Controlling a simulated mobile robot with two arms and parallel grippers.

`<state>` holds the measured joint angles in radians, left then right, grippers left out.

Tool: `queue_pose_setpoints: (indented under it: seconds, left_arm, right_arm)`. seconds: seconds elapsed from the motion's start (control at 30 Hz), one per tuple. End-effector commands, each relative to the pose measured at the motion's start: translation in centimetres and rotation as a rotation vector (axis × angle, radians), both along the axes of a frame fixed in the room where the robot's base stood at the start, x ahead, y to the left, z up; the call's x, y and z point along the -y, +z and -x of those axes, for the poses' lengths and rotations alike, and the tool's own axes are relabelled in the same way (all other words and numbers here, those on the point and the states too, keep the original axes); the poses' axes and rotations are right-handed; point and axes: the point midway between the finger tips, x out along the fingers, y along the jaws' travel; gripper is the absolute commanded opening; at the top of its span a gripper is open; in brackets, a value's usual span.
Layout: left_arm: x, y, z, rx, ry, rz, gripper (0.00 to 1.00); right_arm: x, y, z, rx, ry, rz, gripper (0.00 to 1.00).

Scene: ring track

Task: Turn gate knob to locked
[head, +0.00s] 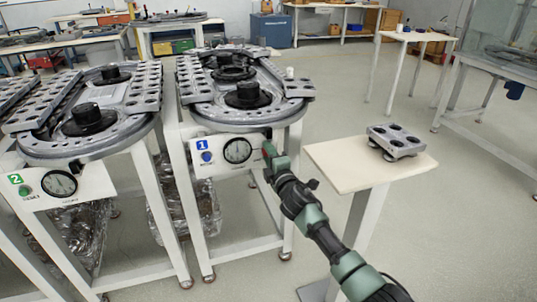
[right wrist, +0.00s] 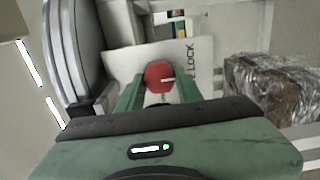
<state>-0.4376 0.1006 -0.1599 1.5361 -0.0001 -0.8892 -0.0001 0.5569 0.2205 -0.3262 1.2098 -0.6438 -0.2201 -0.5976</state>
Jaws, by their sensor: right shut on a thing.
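The red gate knob (right wrist: 159,76) sits on a white panel (right wrist: 202,62) in the right wrist view, beside printed letters that read "LOCK". A pale pointer line on the knob lies roughly sideways in that picture. My right gripper (right wrist: 158,92) has its green fingers on either side of the knob, shut on it. In the head view my right gripper (head: 270,153) reaches the right end of the panel of track station 1 (head: 217,157), and it mostly hides the knob there. My left gripper is not in view.
Station 1's panel also carries a dial (head: 237,151) and a blue button (head: 207,157). The ring track (head: 190,115) lies above it. A small stand (head: 345,172) with a grey metal plate (head: 396,141) is close to the right of my arm. Station 2 (head: 75,182) stands left.

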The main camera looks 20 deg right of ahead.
Motion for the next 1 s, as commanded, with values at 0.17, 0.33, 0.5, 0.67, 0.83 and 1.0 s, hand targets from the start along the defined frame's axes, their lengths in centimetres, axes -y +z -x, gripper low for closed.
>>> queue_pose_setpoints:
  seconds: [0.17,0.33,0.5,0.67,0.83,1.0]
  left_arm:
    - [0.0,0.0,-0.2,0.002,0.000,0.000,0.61]
    - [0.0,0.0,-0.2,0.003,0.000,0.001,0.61]
    - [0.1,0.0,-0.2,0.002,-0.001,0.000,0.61]
    - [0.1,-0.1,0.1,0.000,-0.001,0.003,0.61]
    - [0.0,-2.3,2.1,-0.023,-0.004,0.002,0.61]
    - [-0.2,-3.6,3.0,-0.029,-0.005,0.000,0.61]
  right_arm:
    - [0.0,-0.2,0.0,-0.002,0.000,0.004,0.38]
    - [0.0,-0.1,0.0,-0.002,0.000,0.003,0.57]
    - [0.0,-0.1,0.0,-0.001,0.000,0.001,0.57]
    - [0.0,0.0,0.9,-0.001,0.000,0.001,0.57]
    - [0.1,-0.1,3.7,-0.003,0.001,0.003,0.57]
    - [0.2,-0.1,6.4,-0.003,0.000,0.003,0.57]
